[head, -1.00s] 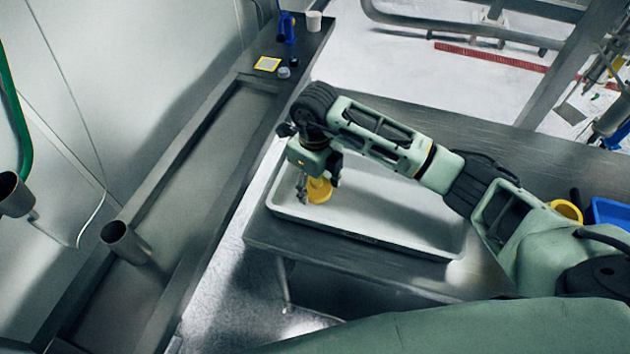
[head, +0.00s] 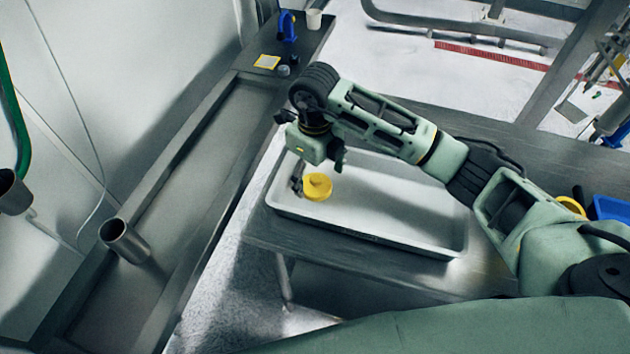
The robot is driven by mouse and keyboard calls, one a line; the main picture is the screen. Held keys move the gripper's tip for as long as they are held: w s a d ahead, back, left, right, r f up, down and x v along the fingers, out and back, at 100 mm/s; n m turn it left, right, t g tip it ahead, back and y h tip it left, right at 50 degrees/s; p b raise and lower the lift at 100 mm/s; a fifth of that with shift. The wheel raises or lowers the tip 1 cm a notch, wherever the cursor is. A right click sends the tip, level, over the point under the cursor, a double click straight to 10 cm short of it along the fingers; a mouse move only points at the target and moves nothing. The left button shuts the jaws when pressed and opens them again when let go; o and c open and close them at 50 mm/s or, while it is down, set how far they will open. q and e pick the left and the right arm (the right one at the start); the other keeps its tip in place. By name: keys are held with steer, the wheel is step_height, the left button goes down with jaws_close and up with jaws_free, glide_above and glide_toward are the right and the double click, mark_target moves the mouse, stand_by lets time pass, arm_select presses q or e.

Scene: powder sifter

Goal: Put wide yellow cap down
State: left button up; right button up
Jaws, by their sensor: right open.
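The wide yellow cap (head: 317,187) lies in the left part of the white tray (head: 425,248) on the metal table. My right gripper (head: 318,175) is open, just above and beside the cap. One finger shows at the cap's left side and the other behind and above it. The cap looks free of the fingers, though I cannot tell whether one still touches it. My left gripper is not in view.
The right part of the tray is empty. A yellow round object (head: 571,206) and a blue bin (head: 610,209) stand at the table's right. A long metal trough (head: 190,165) runs along the left, with a gap of floor between it and the table. A blue tool (head: 287,27) and white cup (head: 314,19) stand at its far end.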

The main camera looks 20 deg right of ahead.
mark_target(315, 179)
step_height(315, 179, up, 8)
steer(key=shift+b, duration=1.15)
steer(key=shift+r, duration=0.6)
